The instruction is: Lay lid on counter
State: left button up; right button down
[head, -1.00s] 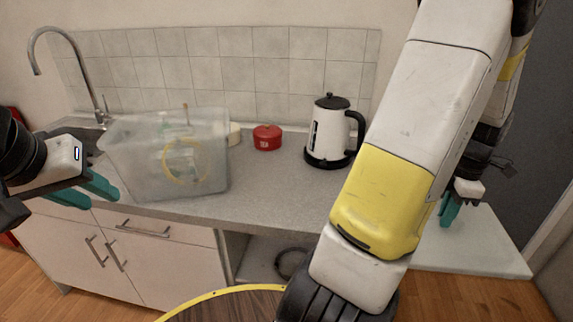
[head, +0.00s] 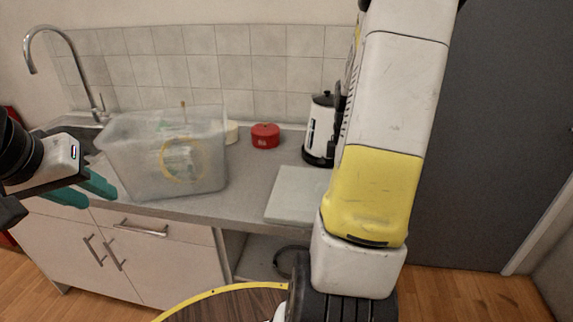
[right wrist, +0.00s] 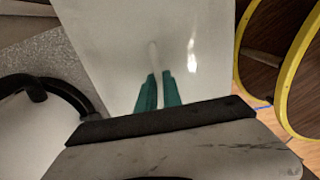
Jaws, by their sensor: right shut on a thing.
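The lid (head: 297,194) is a flat, pale, translucent panel. It shows over the front part of the grey counter (head: 243,198), right of the clear bin (head: 155,175); whether it touches the counter I cannot tell. In the right wrist view the lid (right wrist: 150,50) fills the middle. There my right gripper (right wrist: 158,78) has its teal fingers shut on the lid's slim raised handle. In the head view my own arm hides this gripper and the lid's right part. My left gripper (head: 96,192) is open and empty by the left side of the bin.
A black and white kettle (head: 319,130) stands behind the lid, partly hidden by my arm. A red pot (head: 265,136) sits near the tiled wall. A faucet (head: 62,62) is at the left. A yellow-rimmed round table (head: 225,303) is in front.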

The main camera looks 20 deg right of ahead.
aim_at(305, 184)
jog(key=w+a, duration=0.6)
jog(key=w, duration=0.1)
jog(key=shift+w+a, duration=0.25)
jog(key=shift+w, duration=0.05)
jog(key=shift+w+a+f, duration=0.15)
jog(key=shift+w+f, duration=0.05)
jog(key=shift+f, duration=0.1)
jog(key=shift+f, duration=0.1)
jog(key=c, duration=1.5)
grip_release()
